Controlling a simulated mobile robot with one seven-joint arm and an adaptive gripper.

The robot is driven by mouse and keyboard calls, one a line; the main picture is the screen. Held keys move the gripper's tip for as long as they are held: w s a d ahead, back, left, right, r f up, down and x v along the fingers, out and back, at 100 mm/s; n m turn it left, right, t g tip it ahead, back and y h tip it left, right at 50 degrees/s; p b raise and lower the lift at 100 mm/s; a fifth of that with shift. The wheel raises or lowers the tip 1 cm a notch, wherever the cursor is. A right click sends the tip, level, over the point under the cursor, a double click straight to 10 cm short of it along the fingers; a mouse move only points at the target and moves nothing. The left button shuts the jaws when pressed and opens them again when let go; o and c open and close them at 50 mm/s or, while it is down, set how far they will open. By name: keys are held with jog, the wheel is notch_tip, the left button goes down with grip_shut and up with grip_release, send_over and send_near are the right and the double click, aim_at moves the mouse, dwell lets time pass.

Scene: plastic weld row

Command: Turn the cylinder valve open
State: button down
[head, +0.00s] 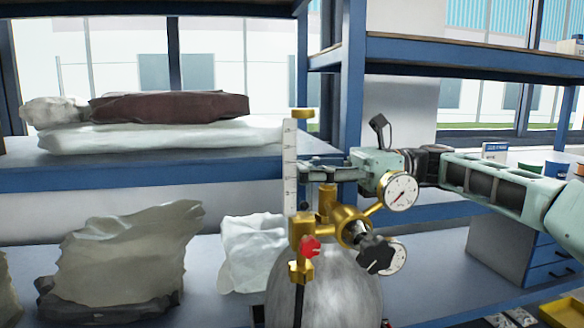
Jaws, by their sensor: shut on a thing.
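A pale grey gas cylinder (325,298) stands at the lower middle of the head view, its lower part out of frame. A brass cylinder valve (327,203) rises from its top, joined to a brass regulator (353,231). My gripper (318,174) reaches in from the right, level with the top of the valve. It is shut on the valve's top, which the fingers mostly hide. How far the valve is turned cannot be seen.
Close by are two round gauges (400,191), a black knob (376,254), a red knob (310,246) and an upright white scale tube (290,165). Blue shelves (150,172) hold wrapped bundles on the left. A blue upright post (350,100) stands behind my gripper.

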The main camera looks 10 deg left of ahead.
jog(key=shift+d+r+n+g+h+p, duration=0.25)
jog(key=shift+n+g+h+p, duration=0.35)
jog(key=shift+p, duration=0.6)
jog(key=shift+s+d+n+g+p, duration=0.15)
jog(key=shift+s+n+g+p, duration=0.1)
jog(key=shift+n+g+p, duration=0.4)
jog(key=shift+s+d+n+g+h, duration=0.2)
jog(key=shift+n+g+h, duration=0.25)
jog(key=shift+g+h, duration=0.15)
jog(key=shift+s+d+n+g+h, duration=0.2)
jog(key=shift+n+g+h, duration=0.25)
jog(key=shift+g+h, duration=0.2)
jog(key=shift+s+d+n+g+h, duration=0.1)
jog(key=shift+s+n+g+h, duration=0.1)
jog(key=shift+n+g+h, duration=0.35)
jog(key=c, duration=2.1)
grip_release()
jog(key=shift+w, duration=0.1)
jog(key=shift+o, duration=1.3)
jog(key=shift+w+d+f, duration=0.1)
jog(key=shift+w+d, duration=0.05)
jog(key=shift+w, duration=0.05)
jog(key=shift+o, duration=1.5)
jog(key=shift+s+f, duration=0.1)
jog(key=shift+s, duration=0.05)
jog(key=shift+m, duration=0.3)
